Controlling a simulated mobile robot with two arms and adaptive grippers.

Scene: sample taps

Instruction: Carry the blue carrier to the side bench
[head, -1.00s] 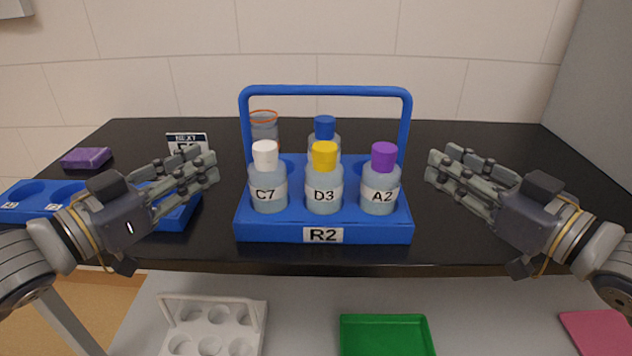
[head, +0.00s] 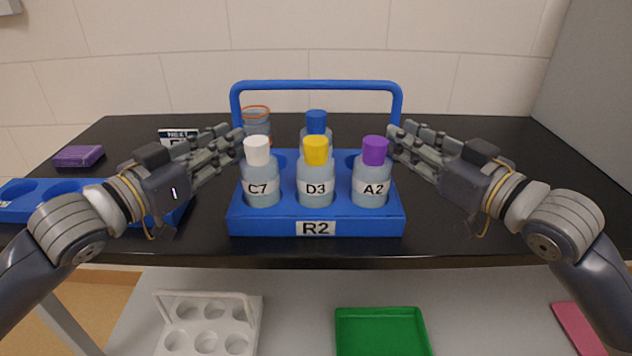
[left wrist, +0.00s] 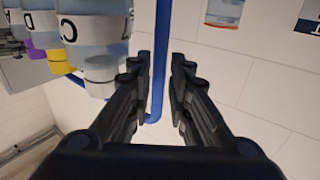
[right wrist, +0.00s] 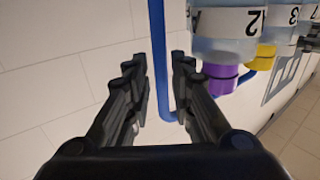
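The blue carrier (head: 316,227), labelled R2, stands on the black bench with its tall handle upright.
A second blue rack (head: 20,205) lies at the left, partly behind my left arm, with a purple block (head: 79,156) and a sign (head: 178,135) near it. Below the bench are a white rack (head: 208,325), a green tray (head: 380,330) and a pink item (head: 578,328).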

